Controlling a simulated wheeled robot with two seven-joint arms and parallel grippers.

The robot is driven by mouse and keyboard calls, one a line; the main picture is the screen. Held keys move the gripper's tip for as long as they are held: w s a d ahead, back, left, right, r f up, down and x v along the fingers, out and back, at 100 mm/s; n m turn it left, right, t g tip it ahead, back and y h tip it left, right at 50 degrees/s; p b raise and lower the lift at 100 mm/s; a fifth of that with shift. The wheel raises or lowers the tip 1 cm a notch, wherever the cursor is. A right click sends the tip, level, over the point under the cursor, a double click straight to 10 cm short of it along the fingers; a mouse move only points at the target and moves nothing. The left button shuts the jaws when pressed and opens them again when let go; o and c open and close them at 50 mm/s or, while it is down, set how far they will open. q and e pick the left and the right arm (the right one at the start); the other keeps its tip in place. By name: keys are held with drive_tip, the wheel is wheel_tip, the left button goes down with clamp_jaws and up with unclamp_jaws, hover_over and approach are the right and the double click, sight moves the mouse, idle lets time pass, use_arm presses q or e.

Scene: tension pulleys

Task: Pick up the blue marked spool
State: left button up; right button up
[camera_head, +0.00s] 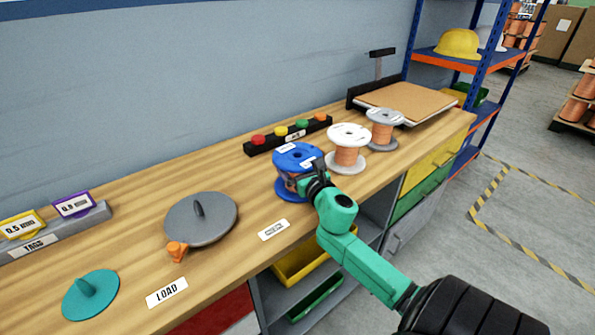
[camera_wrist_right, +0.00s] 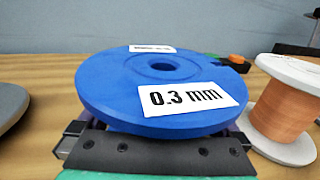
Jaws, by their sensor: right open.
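The blue spool (camera_head: 298,155) stands upright on the wooden bench, with copper wire between its flanges. In the right wrist view its blue top flange (camera_wrist_right: 115,90) fills the middle and carries a white label reading 0.3 mm. My right gripper (camera_head: 312,172) is at the near side of the spool, below its top flange. In the wrist view the gripper (camera_wrist_right: 150,140) shows as dark jaw parts on both sides under the flange. It is open; the flange hides the fingertips, so I cannot tell if they touch the spool. My left gripper is not in view.
A button strip (camera_head: 262,148) lies behind. A grey disc with a handle (camera_head: 200,218), a teal disc (camera_head: 90,295) and a tag rack (camera_head: 60,232) are to the left.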

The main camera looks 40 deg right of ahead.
drive_tip(key=shift+w+d, duration=0.1)
drive_tip(key=shift+w, duration=0.4)
drive_tip(key=shift+s, duration=0.1)
drive_tip(key=c, duration=0.4)
clamp_jaws()
drive_tip(key=shift+r, duration=0.15)
wheel_tip(320, 180, up, 20)
drive_tip(key=p, duration=0.6)
drive_tip(key=shift+p, duration=0.4)
